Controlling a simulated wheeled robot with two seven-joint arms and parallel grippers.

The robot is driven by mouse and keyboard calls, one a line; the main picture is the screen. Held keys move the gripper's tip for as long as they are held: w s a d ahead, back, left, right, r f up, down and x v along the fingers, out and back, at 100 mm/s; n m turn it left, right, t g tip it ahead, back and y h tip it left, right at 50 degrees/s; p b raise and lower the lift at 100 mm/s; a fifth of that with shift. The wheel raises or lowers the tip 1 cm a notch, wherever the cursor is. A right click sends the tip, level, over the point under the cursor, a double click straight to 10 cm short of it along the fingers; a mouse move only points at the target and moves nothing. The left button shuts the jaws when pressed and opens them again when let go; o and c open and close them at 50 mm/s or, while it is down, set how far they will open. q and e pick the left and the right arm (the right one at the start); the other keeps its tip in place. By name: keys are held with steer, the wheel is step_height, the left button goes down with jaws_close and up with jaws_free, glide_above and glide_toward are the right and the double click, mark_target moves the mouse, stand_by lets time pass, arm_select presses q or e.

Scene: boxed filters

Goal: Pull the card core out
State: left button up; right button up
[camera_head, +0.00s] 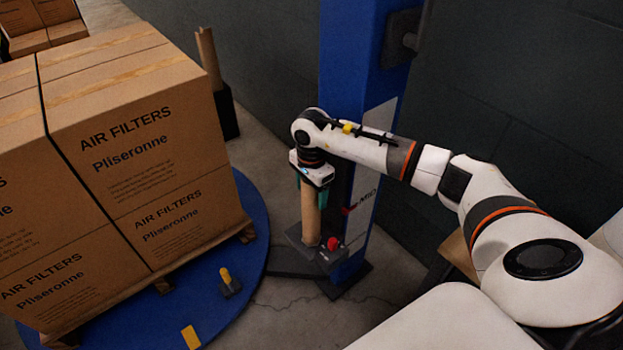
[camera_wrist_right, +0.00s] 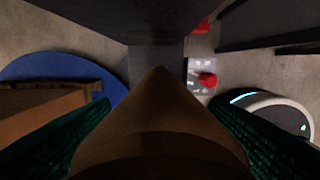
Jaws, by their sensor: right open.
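The card core (camera_head: 310,217) is a brown cardboard tube standing upright on a dark base beside the blue column. My right gripper (camera_head: 312,188) points down over its top, with the green fingers on either side of it. In the right wrist view the core (camera_wrist_right: 160,125) fills the space between the two green fingers (camera_wrist_right: 160,135). The right gripper is open; whether a finger touches the core I cannot tell. The core's top end is hidden under the gripper. My left gripper is not in view.
A blue column (camera_head: 350,90) stands right behind the core. A red button (camera_head: 333,243) sits at the core's foot. Large stacked AIR FILTERS boxes (camera_head: 130,150) stand on a round blue turntable (camera_head: 215,310) at left. Another brown tube (camera_head: 208,58) stands behind the boxes.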

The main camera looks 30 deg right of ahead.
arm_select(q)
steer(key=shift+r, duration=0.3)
arm_select(e)
steer(key=shift+f, duration=0.55)
steer(key=c, duration=1.1)
steer(key=shift+o, duration=0.2)
steer(key=shift+r, duration=0.15)
